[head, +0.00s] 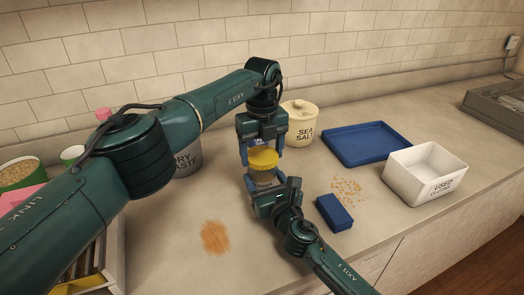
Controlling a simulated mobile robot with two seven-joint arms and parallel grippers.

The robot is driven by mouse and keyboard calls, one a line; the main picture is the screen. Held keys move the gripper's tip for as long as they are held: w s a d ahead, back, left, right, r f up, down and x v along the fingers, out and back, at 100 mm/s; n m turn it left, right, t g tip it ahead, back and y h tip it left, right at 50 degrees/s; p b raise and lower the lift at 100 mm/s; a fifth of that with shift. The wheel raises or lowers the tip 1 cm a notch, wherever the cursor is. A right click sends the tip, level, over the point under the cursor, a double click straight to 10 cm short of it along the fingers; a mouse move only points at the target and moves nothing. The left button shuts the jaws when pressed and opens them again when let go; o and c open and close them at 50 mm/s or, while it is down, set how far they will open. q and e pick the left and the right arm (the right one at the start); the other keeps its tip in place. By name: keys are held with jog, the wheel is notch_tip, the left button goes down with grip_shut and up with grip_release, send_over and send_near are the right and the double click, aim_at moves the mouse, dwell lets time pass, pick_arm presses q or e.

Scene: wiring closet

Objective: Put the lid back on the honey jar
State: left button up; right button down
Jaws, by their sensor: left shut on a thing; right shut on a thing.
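The yellow lid (263,158) is between the fingers of my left gripper (262,150), which points down and is shut on it. Directly below, my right gripper (265,187) is shut on the honey jar (264,183), whose label shows only in part. The lid is above the jar's top and looks roughly level. I cannot tell whether the lid touches the rim. The fingers hide much of the jar.
A cream sea salt crock (303,127) stands close behind the grippers. A blue tray (365,144), a white bin (425,174) and a blue block (334,212) are to the right. Crumbs (347,189) and an orange-brown stain (215,238) mark the counter. A grey dry waste container (187,160) stands behind my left arm.

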pick_arm(q)
jog(key=shift+c, duration=1.2)
jog(key=m, duration=1.1)
jog(key=shift+m, duration=0.3)
jog(key=m, duration=0.3)
jog(key=o, duration=1.2)
notch_tip(320, 180, up, 8)
jog(key=shift+f, duration=0.25)
